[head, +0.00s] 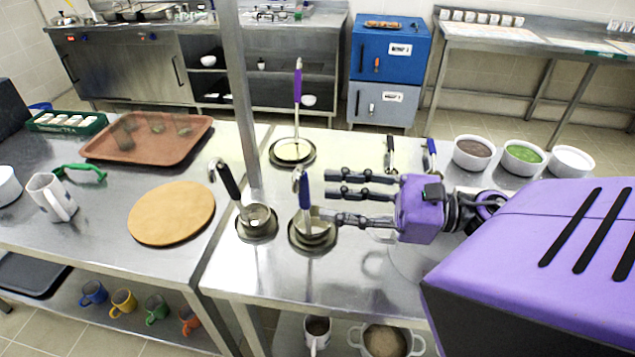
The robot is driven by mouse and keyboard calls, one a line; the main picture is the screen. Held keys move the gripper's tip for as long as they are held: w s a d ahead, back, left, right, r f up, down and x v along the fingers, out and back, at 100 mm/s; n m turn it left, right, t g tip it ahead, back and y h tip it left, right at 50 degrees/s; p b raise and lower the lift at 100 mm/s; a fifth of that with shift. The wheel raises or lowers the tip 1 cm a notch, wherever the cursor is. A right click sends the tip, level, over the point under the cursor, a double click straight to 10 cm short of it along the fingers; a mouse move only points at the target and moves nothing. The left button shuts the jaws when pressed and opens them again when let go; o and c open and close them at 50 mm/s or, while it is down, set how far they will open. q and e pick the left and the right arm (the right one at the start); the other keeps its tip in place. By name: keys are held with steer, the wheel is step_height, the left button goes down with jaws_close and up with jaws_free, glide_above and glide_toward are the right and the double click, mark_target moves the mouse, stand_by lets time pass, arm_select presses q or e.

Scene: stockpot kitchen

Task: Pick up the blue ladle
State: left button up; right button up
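A ladle with a blue handle (305,192) stands upright at the front of the right-hand steel counter (270,275). Its bowl end rests in a small round metal holder (312,247). My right gripper (327,196) comes in from the right, its fingers pointing left and spread apart. The fingertips are just right of the blue handle, and the lowest finger overlaps the holder area in the picture. I cannot tell whether it touches the ladle. Nothing shows between the fingers. My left gripper is out of view.
A black-handled ladle (229,181) stands in a holder to the left, and a purple-handled one (298,82) stands behind. A metal post (240,100) rises nearby. White bowls (523,158) sit at the right. A wooden board (171,213) and brown tray (100,148) lie left.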

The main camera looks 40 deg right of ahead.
mark_target(310, 196)
steer(key=x, duration=0.1)
steer(key=p+x, duration=0.1)
steer(key=x, duration=0.3)
steer(key=shift+s+r+p, duration=0.1)
steer(key=shift+r+p, duration=0.25)
steer(key=shift+w+a+f, duration=0.2)
steer(key=shift+w+a, duration=0.1)
steer(key=shift+w, duration=0.1)
steer(key=shift+s, duration=0.1)
steer(key=c, duration=0.5)
jaws_close()
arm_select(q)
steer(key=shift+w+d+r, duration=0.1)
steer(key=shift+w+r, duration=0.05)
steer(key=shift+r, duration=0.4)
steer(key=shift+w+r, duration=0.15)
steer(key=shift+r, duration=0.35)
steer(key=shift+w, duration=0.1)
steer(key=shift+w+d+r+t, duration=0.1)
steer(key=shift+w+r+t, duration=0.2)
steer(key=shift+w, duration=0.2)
arm_select(e)
steer(key=shift+r, duration=0.1)
